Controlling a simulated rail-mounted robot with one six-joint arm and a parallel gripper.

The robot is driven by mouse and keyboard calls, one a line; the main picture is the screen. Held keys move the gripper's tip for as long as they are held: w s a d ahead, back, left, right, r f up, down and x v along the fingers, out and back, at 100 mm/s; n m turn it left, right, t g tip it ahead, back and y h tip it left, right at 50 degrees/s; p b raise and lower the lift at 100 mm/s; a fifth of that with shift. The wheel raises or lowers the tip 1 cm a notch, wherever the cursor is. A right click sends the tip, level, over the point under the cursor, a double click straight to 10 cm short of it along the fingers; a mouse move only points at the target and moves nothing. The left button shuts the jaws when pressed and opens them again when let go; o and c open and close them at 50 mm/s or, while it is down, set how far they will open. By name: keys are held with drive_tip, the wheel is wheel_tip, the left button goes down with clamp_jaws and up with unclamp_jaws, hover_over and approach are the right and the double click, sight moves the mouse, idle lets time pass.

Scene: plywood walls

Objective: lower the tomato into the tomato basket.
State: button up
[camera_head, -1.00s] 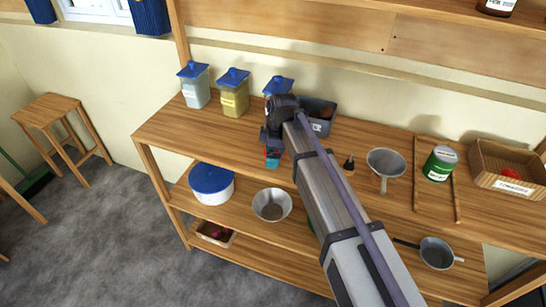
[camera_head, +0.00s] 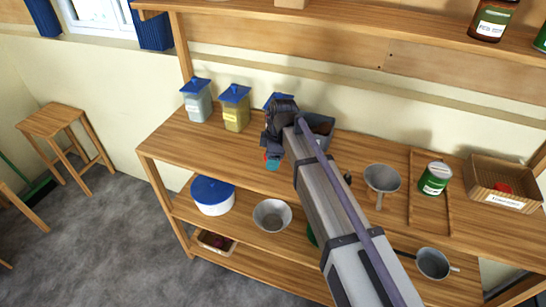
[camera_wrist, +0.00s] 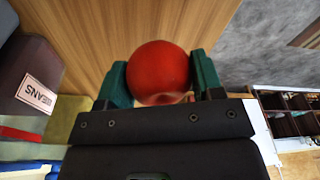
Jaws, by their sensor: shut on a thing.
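The red tomato (camera_wrist: 160,73) is held between the green fingers of my gripper (camera_wrist: 160,82) in the wrist view. The fingers touch it on both sides. The tomato basket (camera_head: 477,185) is a brown box labelled for tomatoes at the far right of the worktop. A red tomato (camera_head: 502,188) lies in it. My gripper is far to the left of this basket.
Lidded jars (camera_head: 235,112) stand behind my gripper. A dark labelled bin (camera_wrist: 35,88) is close by. An upper shelf (camera_head: 370,40) runs above.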

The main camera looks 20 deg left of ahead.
wheel_tip(320, 180, up, 6)
drive_tip(key=p, duration=0.4)
drive_tip(key=shift+d+f, duration=0.1)
drive_tip(key=w+d, duration=0.6)
drive_tip(key=d, duration=1.8)
drive_tip(key=w+d, duration=0.6)
drive_tip(key=d, duration=1.9)
drive_tip(key=w+d, duration=0.6)
drive_tip(key=d, duration=1.8)
drive_tip(key=shift+w+d+r+p, duration=0.35)
drive_tip(key=shift+r, duration=0.05)
wheel_tip(320, 180, down, 5)
drive_tip(key=b, duration=0.5)
